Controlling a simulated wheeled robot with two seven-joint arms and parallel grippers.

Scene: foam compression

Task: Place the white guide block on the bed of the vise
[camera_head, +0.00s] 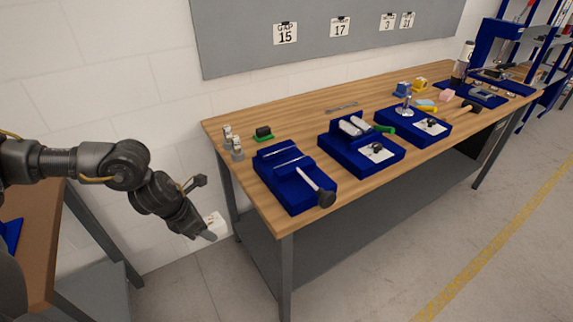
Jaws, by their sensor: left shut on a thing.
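My left gripper (207,232) hangs low at the left, off the left end of the long wooden bench and below its top. It is shut on a small white block (215,219), which looks like the guide block; the fingers partly hide it. A blue fixture (277,187) with two thin bars and a light rod ending in a dark knob (326,198) sits at the near left of the bench; it may be the vise. The block is apart from it, to its left. My right gripper is not in view.
The bench (258,119) also bears grey posts (237,148), a green-based dark piece (263,133), a second blue fixture (341,158) and a third (436,138). The bench's left edge and leg stand close to my gripper. Another table (44,230) is at far left.

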